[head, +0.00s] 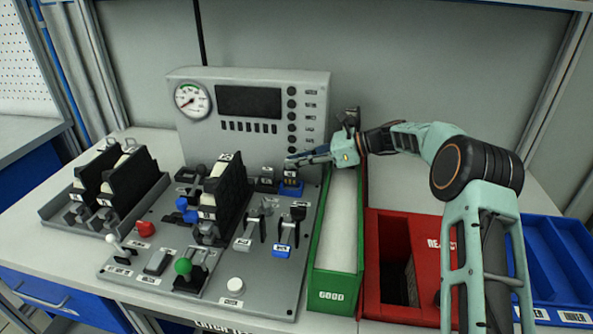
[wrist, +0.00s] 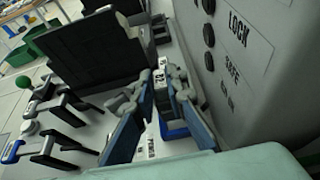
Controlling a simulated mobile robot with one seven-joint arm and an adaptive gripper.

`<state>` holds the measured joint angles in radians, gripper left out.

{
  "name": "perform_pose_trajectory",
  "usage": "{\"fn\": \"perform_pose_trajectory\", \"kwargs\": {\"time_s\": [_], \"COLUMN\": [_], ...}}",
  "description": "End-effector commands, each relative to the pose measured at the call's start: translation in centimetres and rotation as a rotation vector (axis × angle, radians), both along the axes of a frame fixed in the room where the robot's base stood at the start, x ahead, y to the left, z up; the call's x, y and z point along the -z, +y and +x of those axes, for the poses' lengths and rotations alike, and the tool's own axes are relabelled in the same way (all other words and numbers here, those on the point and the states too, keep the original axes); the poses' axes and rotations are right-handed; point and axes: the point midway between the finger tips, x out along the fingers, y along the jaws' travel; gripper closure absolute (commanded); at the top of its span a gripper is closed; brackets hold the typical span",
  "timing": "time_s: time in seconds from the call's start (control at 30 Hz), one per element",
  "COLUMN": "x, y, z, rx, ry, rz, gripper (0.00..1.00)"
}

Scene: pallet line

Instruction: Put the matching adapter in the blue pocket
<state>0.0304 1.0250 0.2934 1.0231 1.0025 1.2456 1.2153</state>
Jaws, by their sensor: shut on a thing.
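The blue pocket (head: 291,190) is on the grey fixture panel, near its back right corner. In the wrist view its blue edge (wrist: 176,131) shows between my fingers. A small dark adapter with a pale label (head: 291,180) is at the pocket, under my fingertips. In the wrist view its labelled face (wrist: 160,76) shows between the fingertips. My gripper (head: 292,162) reaches in from the right and is shut on the adapter. The adapter's lower end is hidden, so I cannot tell how deep it sits in the pocket.
A console (head: 250,135) with a gauge stands close behind. A black upright rack (head: 222,205) and several levers occupy the panel to the left and front. A green-walled tray (head: 337,284), a red reject bin (head: 425,222) and a blue tray (head: 562,262) stand to the right.

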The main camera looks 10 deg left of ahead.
Motion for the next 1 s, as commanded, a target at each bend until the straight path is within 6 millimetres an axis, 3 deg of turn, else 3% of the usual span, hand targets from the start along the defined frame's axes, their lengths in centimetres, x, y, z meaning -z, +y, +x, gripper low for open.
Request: {"fn": "perform_pose_trajectory", "kwargs": {"time_s": [0.27, 0.67, 0.7, 0.8, 1.0], "x": [3.4, 3.9, 3.9, 3.9, 3.9], "y": [0.0, 0.0, -0.1, -0.1, -0.1], "z": [0.3, 0.4, 0.4, 0.4, 0.4], "rx": [-0.001, 0.000, 0.000, 0.000, 0.000], "ry": [0.003, 0.001, 0.001, 0.001, 0.001], "rz": [0.001, 0.001, 0.000, 0.000, 0.000], "gripper": [1.00, 1.00, 0.83, 0.72, 0.70]}}
